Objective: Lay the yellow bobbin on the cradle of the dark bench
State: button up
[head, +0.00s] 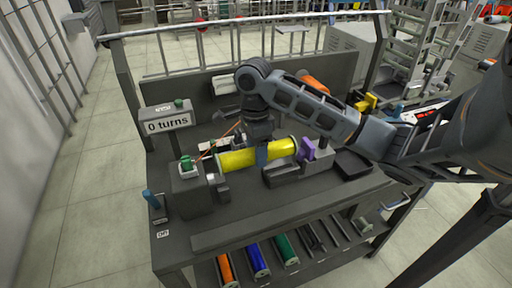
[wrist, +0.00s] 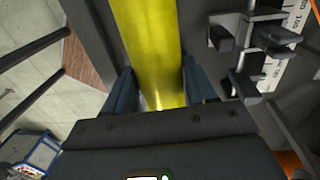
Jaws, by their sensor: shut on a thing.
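The yellow bobbin (head: 234,161) lies across my gripper (head: 262,155), which is shut around its middle. In the wrist view the bobbin (wrist: 152,45) runs between the two blue fingers of my gripper (wrist: 158,90). The bobbin is roughly level over the dark bench (head: 245,222), tilted slightly up to the right. A dark block that looks like the cradle (head: 284,176) sits just below and in front of its right half. Whether the bobbin touches it, I cannot tell; part of the block's top is hidden.
A purple part (head: 306,149) stands at the right, beside a dark tray (head: 353,164). Orange, blue and green bobbins (head: 286,248) lie on a lower rack.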

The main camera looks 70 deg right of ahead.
jog(key=shift+f+b, duration=0.7)
jog(key=shift+b, duration=0.15)
jog(key=shift+f, duration=1.45)
jog(key=o, duration=1.4)
jog(key=shift+r, duration=0.1)
jog(key=r, duration=0.2)
jog(key=r+p, duration=0.1)
jog(key=r, duration=0.4)
jog(key=shift+w+d+r+p, duration=0.25)
jog(key=shift+r+p, duration=0.05)
